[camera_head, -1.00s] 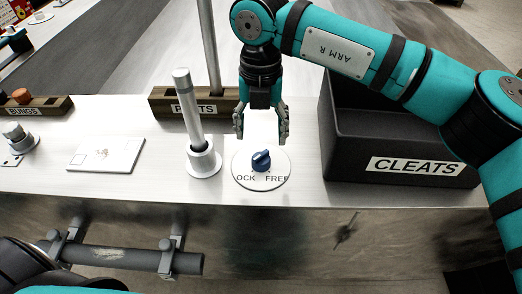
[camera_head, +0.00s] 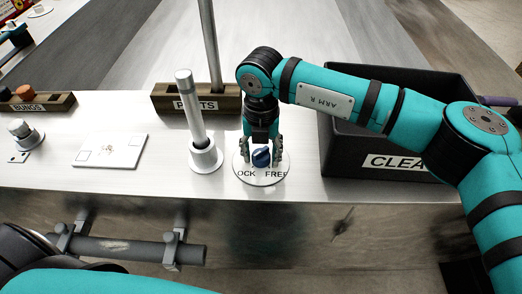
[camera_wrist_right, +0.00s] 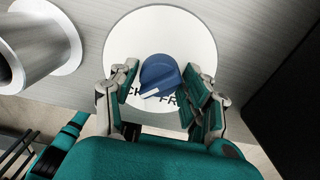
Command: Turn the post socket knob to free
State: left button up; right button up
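The post socket knob (camera_head: 261,157) is a blue knob on a round white plate (camera_head: 243,179) lettered "OCK" and "FREE", partly covered by my fingers. In the right wrist view the knob (camera_wrist_right: 160,74) has a white pointer mark directed down and left, toward the lock lettering. My right gripper (camera_head: 263,152) points down over the plate. Its fingers are open, one on each side of the knob; it also shows in the right wrist view (camera_wrist_right: 163,88). I cannot tell whether the fingertips touch the knob. My left gripper is out of view; only part of that arm shows at the lower left.
A grey post stands in a white socket (camera_head: 206,157) close left of the plate. A black "CLEATS" bin (camera_head: 345,165) stands to the right. A wooden "POSTS" rack (camera_head: 170,96) is behind. A white card (camera_head: 110,150) lies left. The bench front edge is near.

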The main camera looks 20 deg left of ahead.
jog(key=c, duration=0.7)
jog(key=shift+f+b, duration=0.15)
jog(key=shift+b, duration=0.4)
jog(key=shift+c, duration=0.2)
jog(key=n+b, duration=0.6)
jog(key=b, duration=0.2)
jog(key=shift+f+n+b, duration=0.1)
jog(key=shift+n+b, duration=0.55)
jog(key=shift+n, duration=0.15)
jog(key=n+b, duration=0.2)
jog(key=n, duration=0.2)
jog(key=shift+n+b, duration=0.3)
jog(key=shift+b, duration=0.05)
jog(key=shift+r+n+b, duration=0.25)
jog(key=shift+n+b, duration=0.15)
jog(key=shift+n, duration=2.4)
jog(key=shift+r+b, duration=0.1)
jog(key=shift+b, duration=0.2)
